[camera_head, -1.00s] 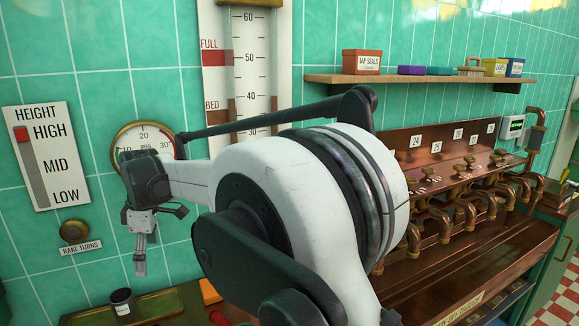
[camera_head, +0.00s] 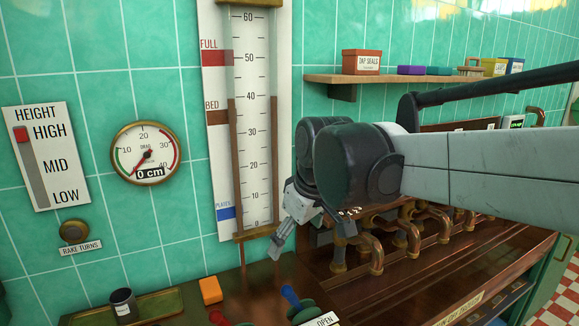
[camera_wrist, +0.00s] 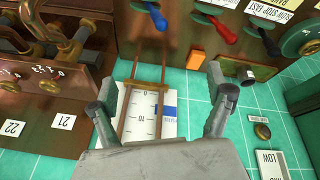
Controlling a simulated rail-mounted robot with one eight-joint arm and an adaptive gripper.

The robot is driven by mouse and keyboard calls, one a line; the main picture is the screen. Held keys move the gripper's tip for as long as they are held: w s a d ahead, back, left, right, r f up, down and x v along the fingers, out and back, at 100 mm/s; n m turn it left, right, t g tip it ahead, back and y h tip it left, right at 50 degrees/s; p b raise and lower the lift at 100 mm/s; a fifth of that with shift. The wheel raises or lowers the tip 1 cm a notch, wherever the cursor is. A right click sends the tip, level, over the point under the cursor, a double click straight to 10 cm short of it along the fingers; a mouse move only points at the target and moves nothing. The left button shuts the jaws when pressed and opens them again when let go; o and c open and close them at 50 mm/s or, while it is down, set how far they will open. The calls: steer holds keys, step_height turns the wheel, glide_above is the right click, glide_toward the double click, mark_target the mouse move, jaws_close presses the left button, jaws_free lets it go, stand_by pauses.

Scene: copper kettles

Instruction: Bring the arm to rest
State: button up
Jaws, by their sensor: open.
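My gripper (camera_head: 282,245) hangs in the middle of the head view, in front of the lower end of the tall scale and to the left of the copper taps. In the wrist view my gripper (camera_wrist: 160,118) shows two fingers spread wide apart with nothing between them. The scale board (camera_wrist: 150,110) shows behind the gap. My arm reaches in from the right side of the head view, and its dark wrist joint hides part of the taps and wall.
Copper taps (camera_head: 415,235) line the bench at right. A shelf (camera_head: 420,79) holds small boxes. An orange block (camera_head: 210,290), a dark cup (camera_head: 123,305) on a tray and a blue-handled lever (camera_head: 290,297) stand low in front. A dial (camera_head: 146,153) reads 0 cm.

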steer(key=s+d+f+m+t+h, duration=0.1)
steer(key=s+d+f+m, duration=0.3)
steer(key=s+d, duration=0.4)
steer(key=s+d+f+m+t+h, duration=0.1)
steer(key=s+d+f+m, duration=0.3)
steer(key=s+d, duration=0.5)
steer(key=shift+s+d+f+m+t, duration=0.3)
steer(key=shift+d+m+t, duration=0.1)
steer(key=shift+d+m, duration=0.3)
